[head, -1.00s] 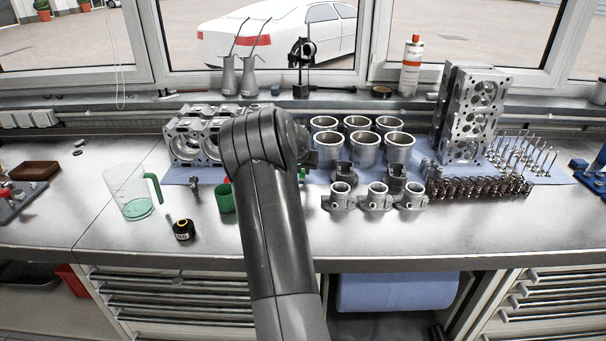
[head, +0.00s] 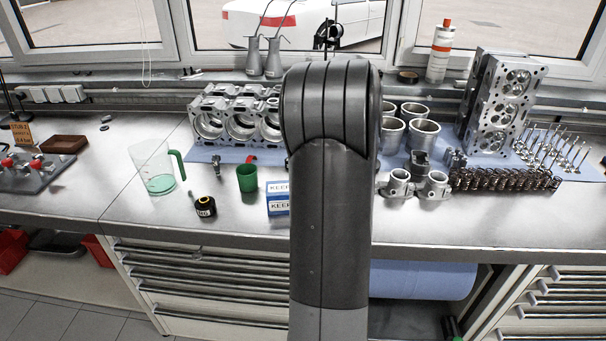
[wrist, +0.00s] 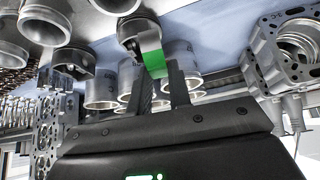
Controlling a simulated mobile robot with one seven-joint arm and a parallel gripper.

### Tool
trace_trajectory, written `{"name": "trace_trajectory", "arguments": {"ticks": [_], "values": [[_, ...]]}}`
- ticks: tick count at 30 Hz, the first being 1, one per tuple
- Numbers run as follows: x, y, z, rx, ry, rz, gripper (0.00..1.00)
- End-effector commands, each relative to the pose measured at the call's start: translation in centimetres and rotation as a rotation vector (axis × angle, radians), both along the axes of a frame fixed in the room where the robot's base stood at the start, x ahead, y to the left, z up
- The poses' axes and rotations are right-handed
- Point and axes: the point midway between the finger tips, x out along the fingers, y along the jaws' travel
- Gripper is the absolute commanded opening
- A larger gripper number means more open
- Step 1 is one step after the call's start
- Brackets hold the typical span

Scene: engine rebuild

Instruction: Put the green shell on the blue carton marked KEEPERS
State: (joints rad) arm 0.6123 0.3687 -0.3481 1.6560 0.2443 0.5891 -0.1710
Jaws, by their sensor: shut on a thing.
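The green shell (wrist: 153,54) is a small curved strip in the wrist view. It sits between the fingertips of my gripper (wrist: 160,76), which is shut on it. In the head view my own arm hides both the gripper and the shell. The blue and white carton (head: 278,206) stands on the bench just left of my arm. Its lettering reads KEEP, and its right part is hidden behind the arm. The carton cannot be made out in the wrist view.
An engine block (head: 238,118) is behind. Cylinder liners (head: 423,136), small castings (head: 434,186) and springs (head: 505,180) are to the right. The front bench strip is clear.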

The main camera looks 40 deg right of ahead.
Motion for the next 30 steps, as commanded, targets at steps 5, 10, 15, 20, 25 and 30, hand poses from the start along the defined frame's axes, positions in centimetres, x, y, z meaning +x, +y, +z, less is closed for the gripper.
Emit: {"name": "trace_trajectory", "arguments": {"ticks": [5,10,15,20,25,30], "values": [[-1.9,4.7,2.4,0.012,-0.006,0.129,0.0],[-3.7,9.3,4.2,0.011,-0.008,0.265,0.0],[-5.2,13.5,5.3,0.002,-0.008,0.389,0.0],[-6.2,16.1,5.9,-0.008,-0.009,0.464,0.0],[-6.2,17.4,5.7,-0.013,-0.007,0.5,0.0],[-3.7,19.0,3.9,-0.011,-0.004,0.508,0.0]]}}
